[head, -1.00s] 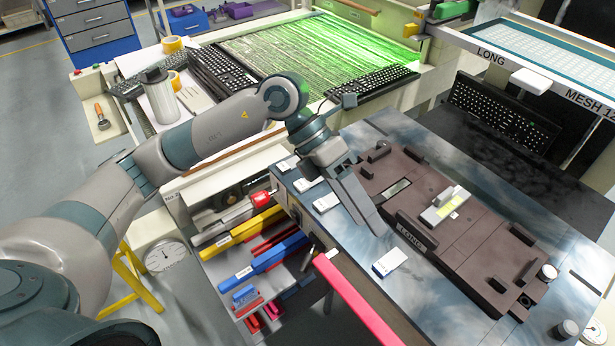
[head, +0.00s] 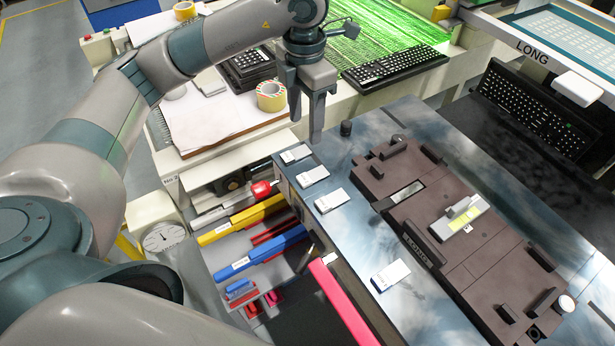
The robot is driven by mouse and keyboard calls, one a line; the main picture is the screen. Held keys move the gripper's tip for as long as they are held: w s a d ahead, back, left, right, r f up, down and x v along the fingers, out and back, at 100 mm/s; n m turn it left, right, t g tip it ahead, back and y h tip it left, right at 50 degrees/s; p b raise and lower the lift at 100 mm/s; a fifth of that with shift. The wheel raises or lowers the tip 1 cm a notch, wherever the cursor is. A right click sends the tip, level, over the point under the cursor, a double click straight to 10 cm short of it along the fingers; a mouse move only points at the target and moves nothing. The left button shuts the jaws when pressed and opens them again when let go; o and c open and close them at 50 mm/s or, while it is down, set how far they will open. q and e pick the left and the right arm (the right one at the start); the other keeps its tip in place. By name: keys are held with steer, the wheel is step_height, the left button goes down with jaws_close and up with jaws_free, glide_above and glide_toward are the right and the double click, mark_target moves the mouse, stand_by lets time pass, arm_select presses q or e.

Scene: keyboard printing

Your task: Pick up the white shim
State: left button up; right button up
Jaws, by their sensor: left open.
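Several small white pieces lie along the left edge of the blue-grey table. One is at the far end (head: 296,154), a second (head: 313,175) is just nearer, a third (head: 332,200) nearer again, and another (head: 390,275) lies apart toward the front. I cannot tell which one is the white shim. My left gripper (head: 307,128) points down with its two fingers apart and nothing between them. In the picture its tips are just above the farthest white piece. My right gripper is not in view.
A brown fixture (head: 470,260) with raised blocks and a white-and-yellow piece (head: 460,226) fills the middle of the table. A small black cylinder (head: 346,128) stands near the far edge. A tape roll (head: 271,96) is behind the gripper. Coloured bars (head: 262,251) sit in the shelf below.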

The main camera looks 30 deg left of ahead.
arm_select(q)
steer(key=p, duration=0.4)
glide_above(304, 179)
step_height(304, 179, down, 11)
steer(key=shift+w+d, duration=0.1)
steer(key=shift+f, duration=0.55)
steer(key=shift+f+p, duration=0.3)
steer(key=shift+p, duration=0.15)
steer(key=f+p, duration=0.1)
steer(key=f, duration=0.1)
steer(key=f+p, duration=0.1)
steer(key=shift+s+f, duration=0.2)
steer(key=shift+f, duration=0.2)
steer(key=shift+w+f, duration=0.1)
steer(key=shift+f, duration=0.3)
